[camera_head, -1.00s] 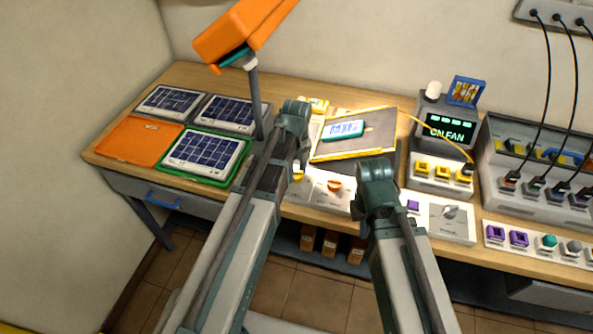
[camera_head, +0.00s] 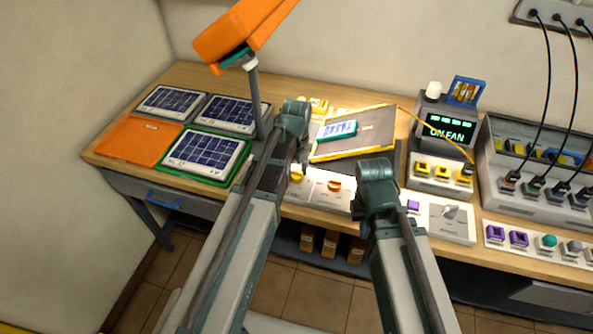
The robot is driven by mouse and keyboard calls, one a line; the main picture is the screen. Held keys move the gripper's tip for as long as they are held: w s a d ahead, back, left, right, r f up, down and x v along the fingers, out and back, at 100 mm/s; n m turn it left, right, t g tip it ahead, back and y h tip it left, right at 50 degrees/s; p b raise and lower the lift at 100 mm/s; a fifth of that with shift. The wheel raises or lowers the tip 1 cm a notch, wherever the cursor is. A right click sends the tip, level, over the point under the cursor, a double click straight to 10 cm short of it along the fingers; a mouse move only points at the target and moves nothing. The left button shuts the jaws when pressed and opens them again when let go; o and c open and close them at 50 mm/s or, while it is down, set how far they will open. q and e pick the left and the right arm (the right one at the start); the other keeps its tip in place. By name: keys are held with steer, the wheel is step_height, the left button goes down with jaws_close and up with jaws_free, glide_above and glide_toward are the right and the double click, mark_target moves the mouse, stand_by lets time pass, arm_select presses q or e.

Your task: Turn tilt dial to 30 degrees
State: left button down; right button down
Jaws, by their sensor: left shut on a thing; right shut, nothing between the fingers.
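My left gripper (camera_head: 300,160) points down at the left end of the white control panel (camera_head: 316,200). It is shut on a yellow knob (camera_head: 297,175), which seems to be the tilt dial; the arm partly hides it. The dial's degree marks cannot be read. Behind it, a grey board with yellow edges (camera_head: 380,138) stands tilted, with a small teal-framed solar panel (camera_head: 337,130) on it. My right gripper (camera_head: 368,208) is shut and empty in front of the panel's right part; its fingertips are mostly hidden.
An orange knob (camera_head: 334,185) sits right of the yellow one. A lamp (camera_head: 240,35) on a post rises behind my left arm. Solar panels (camera_head: 205,152) lie at left.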

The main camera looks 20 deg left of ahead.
mark_target(298, 175)
arm_select(q)
steer(key=shift+c, duration=1.5)
jaws_free()
steer(key=shift+r, duration=0.1)
step_height(298, 175, up, 14)
steer(key=p, duration=1.4)
steer(key=shift+f, duration=0.2)
steer(key=s+d+f+n+b, duration=0.2)
steer(key=s+n, duration=0.3)
steer(key=n, duration=0.3)
steer(key=s+d+f+n+b, duration=0.2)
steer(key=s+d+n, duration=0.3)
steer(key=n, duration=0.3)
steer(key=s+d+f+n+y+b, duration=0.1)
steer(key=s+d+f+n+b, duration=0.1)
steer(key=s+n, duration=0.3)
steer(key=d+n, duration=0.1)
steer(key=n, duration=0.1)
steer(key=shift+d+n, duration=0.15)
steer(key=shift+n, duration=0.25)
